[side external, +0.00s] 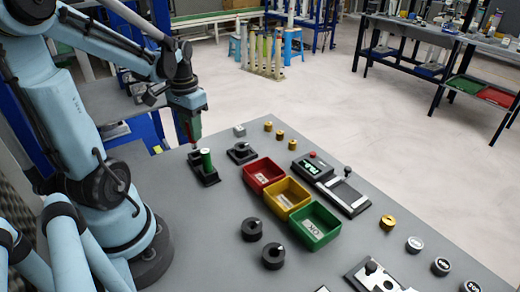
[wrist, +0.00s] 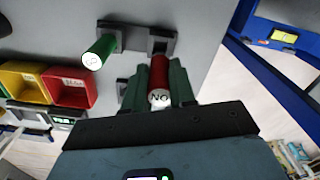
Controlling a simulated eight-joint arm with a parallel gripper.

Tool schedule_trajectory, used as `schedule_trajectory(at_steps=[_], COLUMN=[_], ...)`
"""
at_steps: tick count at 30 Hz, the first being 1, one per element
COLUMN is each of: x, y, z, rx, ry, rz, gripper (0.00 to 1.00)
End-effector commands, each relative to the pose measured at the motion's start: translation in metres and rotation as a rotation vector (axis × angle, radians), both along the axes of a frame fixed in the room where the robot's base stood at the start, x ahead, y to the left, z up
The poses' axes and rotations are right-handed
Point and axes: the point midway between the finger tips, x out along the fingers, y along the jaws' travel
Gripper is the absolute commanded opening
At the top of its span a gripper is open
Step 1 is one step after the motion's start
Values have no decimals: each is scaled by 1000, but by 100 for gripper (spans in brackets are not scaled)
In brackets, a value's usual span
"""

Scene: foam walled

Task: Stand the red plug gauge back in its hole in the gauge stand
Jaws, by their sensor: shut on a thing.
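The red plug gauge (wrist: 167,72), its end face marked "NO", is between the two green fingers of my gripper (wrist: 160,82) in the wrist view. My gripper (side external: 193,132) is shut on it, above the left end of the black gauge stand (side external: 209,181) in the side view. The stand (wrist: 133,32) also shows in the wrist view, with the gauge's far end in front of its right end. I cannot tell whether the gauge's tip touches the stand or enters the hole. A green plug gauge (side external: 207,160) stands upright in the stand's other position; its top (wrist: 96,56) shows in the wrist view.
Beside the stand is a small black fixture (side external: 241,152). Red (side external: 263,173), yellow (side external: 287,198) and green (side external: 314,226) bins stand to its right. Black knobbed parts (side external: 251,229) lie nearer the camera. The grey table (side external: 195,235) is bare in front of the stand.

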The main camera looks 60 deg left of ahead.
Motion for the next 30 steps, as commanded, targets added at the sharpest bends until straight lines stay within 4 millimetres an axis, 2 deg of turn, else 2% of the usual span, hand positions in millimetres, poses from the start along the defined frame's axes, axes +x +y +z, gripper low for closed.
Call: schedule_trajectory(at_steps=[8,30], x=[0,0], y=[0,0], z=[-9,-9], rx=[0,0], ry=[0,0], rz=[0,0], gripper=[0,0])
